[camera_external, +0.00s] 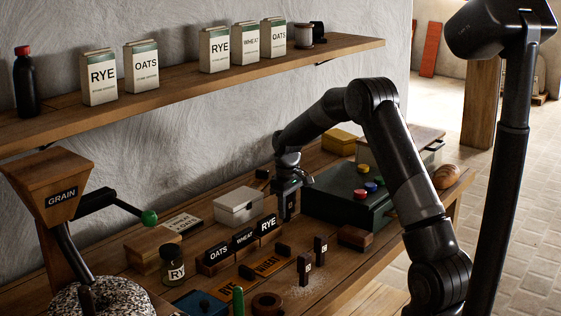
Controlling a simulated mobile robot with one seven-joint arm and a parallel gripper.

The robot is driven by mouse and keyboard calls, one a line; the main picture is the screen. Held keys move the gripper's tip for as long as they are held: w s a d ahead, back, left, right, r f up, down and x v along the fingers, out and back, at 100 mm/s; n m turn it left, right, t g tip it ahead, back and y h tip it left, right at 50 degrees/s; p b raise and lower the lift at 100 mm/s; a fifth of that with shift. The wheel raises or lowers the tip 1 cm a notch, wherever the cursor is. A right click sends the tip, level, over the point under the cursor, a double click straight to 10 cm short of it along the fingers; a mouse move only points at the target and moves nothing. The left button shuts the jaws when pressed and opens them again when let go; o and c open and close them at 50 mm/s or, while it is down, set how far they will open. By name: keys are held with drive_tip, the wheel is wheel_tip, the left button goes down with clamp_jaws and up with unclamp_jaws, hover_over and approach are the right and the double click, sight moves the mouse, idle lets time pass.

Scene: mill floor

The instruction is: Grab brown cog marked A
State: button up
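My gripper (288,212) points down above the workbench, behind the RYE name block and right of the white box. It is small and dark here, and I cannot tell whether its fingers are apart or hold anything. Two dark upright pieces with small white marks, one nearer (304,271) and one farther (320,251), stand on the bench in front of my gripper, apart from it. Their letters are too small to read. A brown ring-shaped piece (267,304) lies at the front edge of the picture. No letter A is legible on any piece.
OATS, WHEAT and RYE blocks stand in a wooden rack (238,255). A white box (238,206), a jar (172,265), a green case (345,200) with coloured knobs and a grain mill (62,190) crowd the bench. A shelf (200,83) runs above.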

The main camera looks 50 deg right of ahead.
drive_tip(key=c, duration=0.6)
drive_tip(key=shift+r, duration=0.1)
